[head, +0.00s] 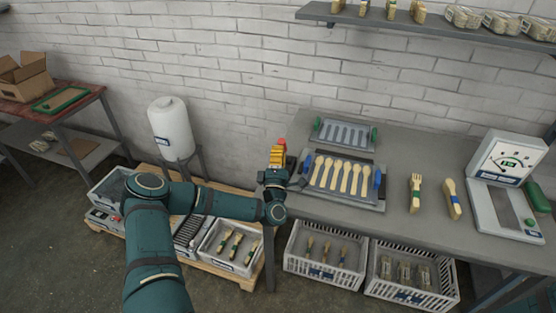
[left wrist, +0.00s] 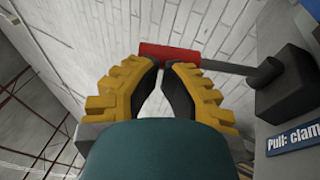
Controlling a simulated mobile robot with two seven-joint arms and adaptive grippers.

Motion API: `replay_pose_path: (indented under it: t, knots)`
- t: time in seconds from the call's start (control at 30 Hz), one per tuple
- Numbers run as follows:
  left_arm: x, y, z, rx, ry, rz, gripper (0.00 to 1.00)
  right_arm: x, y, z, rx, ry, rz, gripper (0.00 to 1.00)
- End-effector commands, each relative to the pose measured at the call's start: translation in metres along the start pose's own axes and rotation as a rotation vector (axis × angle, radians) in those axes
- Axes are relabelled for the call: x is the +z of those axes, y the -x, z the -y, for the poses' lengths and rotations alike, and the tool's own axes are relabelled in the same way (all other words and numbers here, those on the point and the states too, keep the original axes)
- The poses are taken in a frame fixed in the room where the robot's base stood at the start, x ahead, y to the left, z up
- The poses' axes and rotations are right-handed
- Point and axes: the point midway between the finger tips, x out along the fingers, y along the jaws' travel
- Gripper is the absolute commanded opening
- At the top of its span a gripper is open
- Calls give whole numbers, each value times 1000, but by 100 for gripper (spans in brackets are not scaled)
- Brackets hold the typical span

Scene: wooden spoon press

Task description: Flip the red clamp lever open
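The red clamp lever handle (left wrist: 170,52) shows in the left wrist view on the end of a dark rod, which runs right to a dark pivot block (left wrist: 283,90). The red handle also shows small in the head view (head: 282,141). My left gripper (left wrist: 163,70) has yellow fingers with dark pads. It is partly open, with a narrow gap between its tips. The handle lies across and just past both fingertips; whether they touch it is unclear. The left gripper also shows in the head view (head: 279,151), at the bench's left end. My right gripper is not in view.
A blue label (left wrist: 295,140) reading "Pull: clam" is below the block. A tray of wooden spoons (head: 345,198) lies right of my left gripper on the grey bench (head: 425,150). A scale (head: 505,160) stands far right. White crates (head: 325,270) are below.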

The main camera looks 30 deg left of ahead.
Motion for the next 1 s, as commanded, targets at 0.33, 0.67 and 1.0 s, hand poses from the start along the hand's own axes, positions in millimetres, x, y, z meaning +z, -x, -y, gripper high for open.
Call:
replay_pose_path:
  t: [0.33, 0.67, 1.0]
  knots:
    - [0, -1, 0, -2, -1, 0, 0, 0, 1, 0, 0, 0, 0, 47]
    - [3, -14, -7, -97, -20, 0, 0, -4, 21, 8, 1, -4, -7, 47]
    - [11, -52, -12, -372, -76, 1, 0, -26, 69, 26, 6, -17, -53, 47]
